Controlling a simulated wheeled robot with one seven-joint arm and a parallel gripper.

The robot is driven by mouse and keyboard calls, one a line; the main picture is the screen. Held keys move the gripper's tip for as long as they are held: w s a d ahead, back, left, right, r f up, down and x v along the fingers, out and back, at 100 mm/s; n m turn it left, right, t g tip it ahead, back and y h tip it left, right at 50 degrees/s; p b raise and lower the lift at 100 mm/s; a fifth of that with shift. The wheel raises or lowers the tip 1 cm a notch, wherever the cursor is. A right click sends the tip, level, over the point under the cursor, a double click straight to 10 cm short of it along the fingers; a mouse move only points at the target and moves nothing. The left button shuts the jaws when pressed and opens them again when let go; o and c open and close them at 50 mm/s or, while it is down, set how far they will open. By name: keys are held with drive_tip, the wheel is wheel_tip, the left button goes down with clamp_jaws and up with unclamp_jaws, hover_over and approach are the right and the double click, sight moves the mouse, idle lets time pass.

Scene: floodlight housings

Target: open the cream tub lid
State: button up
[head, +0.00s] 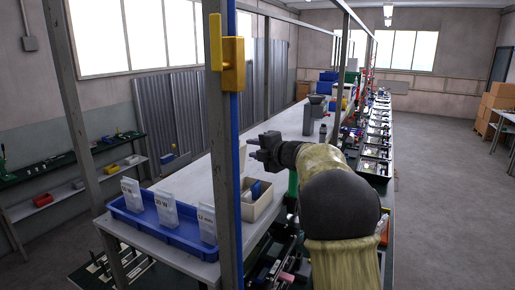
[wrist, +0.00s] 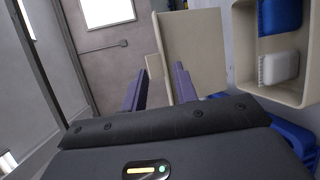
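The cream tub (head: 262,209) stands on the bench in the head view, with its inside and a blue item showing. In the wrist view the tub (wrist: 304,97) is at the upper right, open, holding a blue item and a whitish item. A cream panel that looks like its lid (wrist: 200,42) stands away from the tub's opening, left of it in the wrist view. My gripper (head: 252,148) is above the bench, beyond the tub. In the wrist view my gripper (wrist: 161,67) has its fingers apart, the right one overlapping the panel. I cannot tell whether they touch.
A blue tray (head: 160,228) with several white labelled cards is on the bench at left. A post with a yellow handle (head: 232,62) stands in front of the bench. The bench top beyond the tub is largely clear. Several dark trays line the right side.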

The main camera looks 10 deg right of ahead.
drive_tip(key=w+d+b+v, duration=0.1)
drive_tip(key=b+v, duration=0.5)
drive_tip(key=v, duration=1)
drive_tip(key=shift+d, duration=0.35)
drive_tip(key=shift+s, duration=0.1)
